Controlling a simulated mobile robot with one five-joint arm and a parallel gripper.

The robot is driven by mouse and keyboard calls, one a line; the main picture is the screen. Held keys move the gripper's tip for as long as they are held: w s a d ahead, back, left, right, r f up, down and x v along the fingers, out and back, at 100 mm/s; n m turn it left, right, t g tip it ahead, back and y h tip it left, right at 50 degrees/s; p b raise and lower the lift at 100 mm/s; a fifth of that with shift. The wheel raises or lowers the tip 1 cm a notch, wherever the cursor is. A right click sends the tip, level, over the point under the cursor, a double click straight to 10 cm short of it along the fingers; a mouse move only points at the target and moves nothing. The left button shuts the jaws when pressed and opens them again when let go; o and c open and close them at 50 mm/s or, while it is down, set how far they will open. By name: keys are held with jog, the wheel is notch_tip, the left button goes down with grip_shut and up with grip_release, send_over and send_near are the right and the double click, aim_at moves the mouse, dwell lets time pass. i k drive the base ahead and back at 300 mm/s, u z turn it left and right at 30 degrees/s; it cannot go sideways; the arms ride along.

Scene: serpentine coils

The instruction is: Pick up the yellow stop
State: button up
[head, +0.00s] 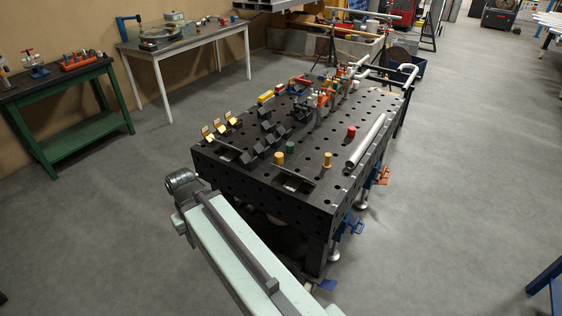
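A short yellow cylindrical stop (278,159) stands upright near the front left of the dark perforated welding table (259,184). A second yellow-orange stop (327,160) stands to its right, near the table's front right edge. A green stop (290,147) stands just behind and between them, and a red stop (351,131) stands farther back to the right. My arm reaches up from the bottom toward the table's front left corner and ends in a grey joint. My gripper does not show, and nothing touches the stops.
A silver tube (366,141) lies along the table's right side. Taller orange fixtures (326,97) stand toward the back. A green bench (75,111) is at far left.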

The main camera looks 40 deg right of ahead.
aim_at(279, 157)
jog(key=z, duration=0.05)
jog(key=i, duration=1.5)
jog(key=u, duration=0.1)
